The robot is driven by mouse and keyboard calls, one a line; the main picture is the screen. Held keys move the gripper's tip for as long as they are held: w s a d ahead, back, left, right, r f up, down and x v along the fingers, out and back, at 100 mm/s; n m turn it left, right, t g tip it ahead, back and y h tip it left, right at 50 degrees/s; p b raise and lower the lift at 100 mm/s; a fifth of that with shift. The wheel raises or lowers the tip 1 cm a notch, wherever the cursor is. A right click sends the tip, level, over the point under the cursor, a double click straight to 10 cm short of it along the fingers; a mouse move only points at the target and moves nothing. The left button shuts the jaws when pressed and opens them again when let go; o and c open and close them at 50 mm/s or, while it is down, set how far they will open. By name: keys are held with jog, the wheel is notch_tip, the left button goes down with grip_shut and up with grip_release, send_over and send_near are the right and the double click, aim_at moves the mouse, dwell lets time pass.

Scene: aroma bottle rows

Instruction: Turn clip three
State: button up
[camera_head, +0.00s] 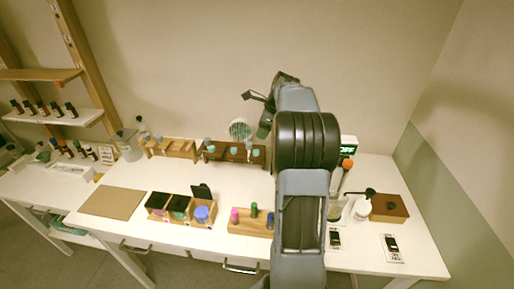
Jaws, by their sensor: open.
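I cannot tell for certain which piece is clip three. A dark wooden rack (220,155) at the back of the table has small grey-blue pieces along it, which may be clips. A light wooden rack (172,149) stands to its left, with another such piece near its end. My gripper (261,111) is open at the far end of my arm, above and behind the dark rack's right part. It appears empty and apart from the rack. My arm hides the table to the right of that rack.
A box with compartments (156,212) holds coloured containers. A wooden block (241,228) carries a pink and a green piece. A brown board (112,203) lies front left. A white bottle (361,208) and brown box (389,208) stand right. Middle table is mostly clear.

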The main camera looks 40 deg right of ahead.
aim_at(256, 151)
jog(key=w+f+p, duration=0.1)
jog(key=f, duration=0.3)
jog(key=w+f+m+p, duration=0.1)
jog(key=w+f, duration=0.1)
jog(key=f, duration=0.3)
jog(key=w+f+m+p, duration=0.1)
jog(key=w+f, duration=0.1)
jog(key=f, duration=0.2)
jog(key=shift+d+f, duration=0.2)
jog(key=shift+f, duration=0.05)
jog(key=shift+c, duration=0.3)
jog(key=c, duration=0.9)
jog(key=shift+o, duration=0.2)
